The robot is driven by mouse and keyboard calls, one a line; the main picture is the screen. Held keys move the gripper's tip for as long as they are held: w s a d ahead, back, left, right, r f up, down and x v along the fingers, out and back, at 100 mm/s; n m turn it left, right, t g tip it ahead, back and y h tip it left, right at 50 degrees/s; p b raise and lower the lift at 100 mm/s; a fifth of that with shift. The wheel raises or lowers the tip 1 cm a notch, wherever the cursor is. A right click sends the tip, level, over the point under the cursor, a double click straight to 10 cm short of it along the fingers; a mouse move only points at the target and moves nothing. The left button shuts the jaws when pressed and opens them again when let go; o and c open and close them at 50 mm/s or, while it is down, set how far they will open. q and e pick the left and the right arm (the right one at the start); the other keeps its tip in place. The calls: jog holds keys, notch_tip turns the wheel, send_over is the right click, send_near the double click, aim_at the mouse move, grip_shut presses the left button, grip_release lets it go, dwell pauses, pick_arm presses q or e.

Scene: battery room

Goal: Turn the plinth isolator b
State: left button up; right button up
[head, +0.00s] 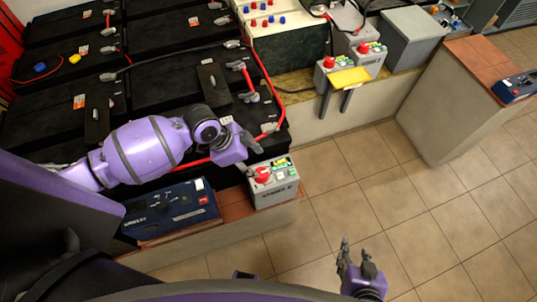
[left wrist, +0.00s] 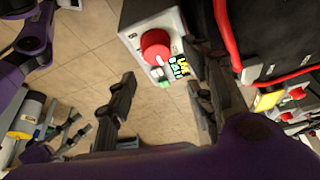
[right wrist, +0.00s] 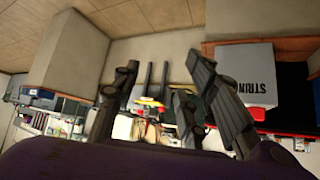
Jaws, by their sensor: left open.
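A grey isolator box (head: 275,192) with a red round knob (head: 262,175) and a yellow-green label stands at the end of the low brick-topped plinth. Its red knob (left wrist: 155,46) also shows in the left wrist view, beyond the fingers. Two similar red-knobbed boxes (head: 330,78) (head: 369,61) stand further back by a yellow plate. I cannot read which is b. My left gripper (head: 256,140) is open and empty, just above and behind the near box in the head view, apart from its knob. My right gripper (head: 356,259) is open and empty over the floor, right of the near box.
Black batteries (head: 165,40) with red cables (head: 265,75) fill the left. A blue instrument case (head: 170,208) lies on the near plinth. A yellow plate (head: 349,78) with dark prongs juts out at the back. Another plinth (head: 440,110) stands right. The tiled floor (head: 400,190) between is clear.

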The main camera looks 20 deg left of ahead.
aim_at(260, 174)
pick_arm(q)
jog(key=f, duration=0.2)
jog(key=d+f, duration=0.1)
jog(key=f, duration=0.1)
jog(key=shift+s+d, duration=0.1)
jog(key=shift+s, duration=0.3)
jog(key=shift+x, duration=1.2)
jog(key=shift+w+d+f, duration=0.1)
jog(key=shift+w+f, duration=0.2)
jog(key=shift+f, duration=0.15)
pick_arm(e)
jog(key=shift+s+a+f, duration=0.1)
jog(key=shift+s+f, duration=0.1)
jog(key=shift+s, duration=0.6)
